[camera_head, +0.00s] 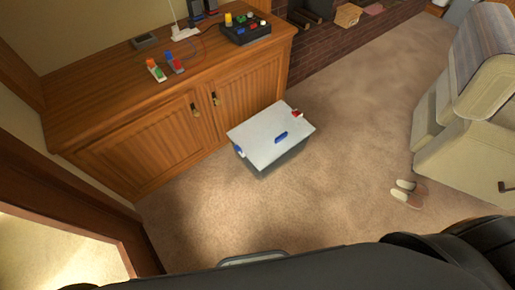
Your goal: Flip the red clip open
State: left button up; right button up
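A storage box with a light grey lid (262,133) stands on the carpet in front of the wooden cabinet. A small red clip (297,114) sits at the right edge of the lid. It is too small to tell whether it is shut or open. A blue clip (240,152) is at the lid's left edge, and a blue handle (281,136) lies on the lid. Neither of my grippers shows in the head view.
A wooden cabinet (165,141) stands behind and left of the box, with several small coloured items and a black tray (245,31) on top. Slippers (408,193) lie near a cream armchair (465,150) at right. The carpet (335,185) right of the box is clear.

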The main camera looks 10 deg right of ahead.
aim_at(296, 114)
jog(key=i+l+u, duration=0.15)
jog(key=l+u, duration=0.25)
jog(key=i+l+u, duration=0.1)
jog(key=u, duration=0.25)
jog(key=l+u, duration=0.6)
jog(key=l, duration=1.5)
jog(key=l+u, duration=0.2)
jog(key=l, duration=1.55)
jog(key=k, duration=0.1)
